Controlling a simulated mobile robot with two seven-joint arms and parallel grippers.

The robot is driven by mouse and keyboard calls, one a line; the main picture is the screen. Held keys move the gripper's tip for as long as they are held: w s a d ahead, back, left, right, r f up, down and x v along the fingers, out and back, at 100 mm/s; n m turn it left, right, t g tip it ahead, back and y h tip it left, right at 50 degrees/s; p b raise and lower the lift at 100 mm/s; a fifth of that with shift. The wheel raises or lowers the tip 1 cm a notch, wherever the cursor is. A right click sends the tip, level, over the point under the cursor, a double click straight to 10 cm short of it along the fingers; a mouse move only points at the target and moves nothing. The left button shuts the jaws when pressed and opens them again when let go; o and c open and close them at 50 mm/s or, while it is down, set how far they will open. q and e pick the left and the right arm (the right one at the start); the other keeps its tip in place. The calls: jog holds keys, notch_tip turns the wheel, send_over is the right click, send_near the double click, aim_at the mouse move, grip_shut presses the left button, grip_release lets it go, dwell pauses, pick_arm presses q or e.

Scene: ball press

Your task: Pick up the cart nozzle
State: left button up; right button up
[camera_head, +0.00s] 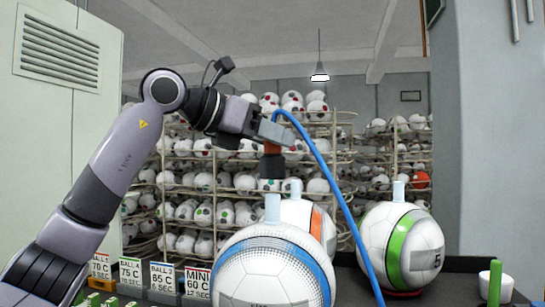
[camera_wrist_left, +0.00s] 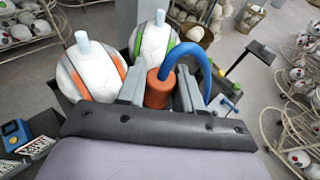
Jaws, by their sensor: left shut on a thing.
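The cart nozzle (camera_head: 273,165), an orange-brown and dark cylinder with a blue hose (camera_head: 330,170), is between the fingers of my left gripper (camera_head: 272,136). The gripper is shut on it and holds it in the air above the balls. In the left wrist view, the orange nozzle body (camera_wrist_left: 157,92) sits between the two grey fingers, with the hose (camera_wrist_left: 195,62) arching to the right. My right gripper is not in view.
Below stand a blue-patterned ball (camera_head: 270,275), an orange-striped ball (camera_head: 303,215) and a green-striped ball (camera_head: 398,243), each with a pale tube on top. Label cards (camera_head: 163,277) stand at the left. A white cup (camera_head: 485,287) is at the right. Ball racks (camera_head: 245,190) are behind.

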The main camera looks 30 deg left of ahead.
pick_arm(q)
notch_tip(320, 180, up, 14)
jog(key=p, duration=0.4)
